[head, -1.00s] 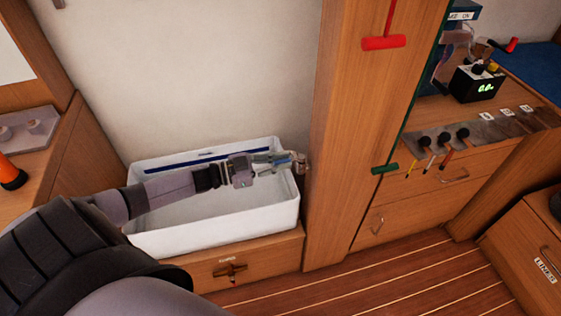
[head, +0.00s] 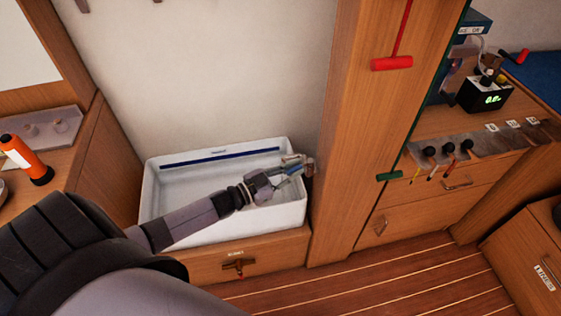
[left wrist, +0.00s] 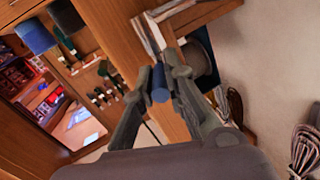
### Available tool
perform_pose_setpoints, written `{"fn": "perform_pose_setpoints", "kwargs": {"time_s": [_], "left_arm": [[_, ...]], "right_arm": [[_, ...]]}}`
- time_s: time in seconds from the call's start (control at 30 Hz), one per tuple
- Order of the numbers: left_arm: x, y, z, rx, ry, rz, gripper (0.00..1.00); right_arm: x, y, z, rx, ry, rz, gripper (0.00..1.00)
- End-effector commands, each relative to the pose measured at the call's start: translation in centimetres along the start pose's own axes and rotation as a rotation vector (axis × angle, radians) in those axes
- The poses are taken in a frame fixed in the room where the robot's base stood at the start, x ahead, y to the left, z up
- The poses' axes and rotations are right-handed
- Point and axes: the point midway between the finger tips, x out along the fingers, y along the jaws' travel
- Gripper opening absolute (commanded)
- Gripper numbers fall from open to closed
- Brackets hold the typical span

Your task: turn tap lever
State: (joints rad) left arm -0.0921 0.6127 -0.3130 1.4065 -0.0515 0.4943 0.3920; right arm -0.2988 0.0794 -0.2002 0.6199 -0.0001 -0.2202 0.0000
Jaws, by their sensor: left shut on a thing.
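My left gripper (head: 294,167) reaches across the white basin to its right rim, by the wooden pillar. In the left wrist view, my left gripper (left wrist: 163,84) is shut on a short blue cylinder (left wrist: 159,83), which looks like the grip of the tap lever. In the head view the fingers mostly hide the lever, and small metal parts (head: 309,168) show just beyond the fingertips. I cannot tell how far the lever is turned. My right gripper is not in view.
The white basin (head: 165,222) sits above a wooden front with a T-shaped handle (head: 238,264). A red T-handle (head: 391,63) and a green handle (head: 389,176) are at the pillar. Wooden drawers (head: 400,215) are at the right.

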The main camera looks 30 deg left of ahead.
Motion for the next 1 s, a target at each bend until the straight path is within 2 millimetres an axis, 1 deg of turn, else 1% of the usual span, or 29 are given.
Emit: {"fn": "perform_pose_setpoints", "kwargs": {"time_s": [0.03,0.17,0.57,0.6,0.9,1.0], "left_arm": [[0.18,0.18,-0.63,-0.006,0.001,-0.029,0.0],[0.13,0.4,-0.54,-0.003,-0.012,-0.081,0.0],[0.05,0.43,-0.29,0.002,-0.019,-0.102,0.0],[0.05,0.43,-0.29,0.002,-0.019,-0.102,0.14],[0.04,0.44,-0.3,0.002,-0.019,-0.101,0.33],[0.03,0.49,-0.26,0.001,-0.02,-0.101,0.33]], "right_arm": [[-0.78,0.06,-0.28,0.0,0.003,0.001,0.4],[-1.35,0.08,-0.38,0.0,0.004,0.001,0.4],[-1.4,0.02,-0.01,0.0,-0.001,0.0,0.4],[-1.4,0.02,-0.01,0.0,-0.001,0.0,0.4],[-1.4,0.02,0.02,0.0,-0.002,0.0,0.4],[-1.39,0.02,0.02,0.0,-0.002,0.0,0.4]]}}
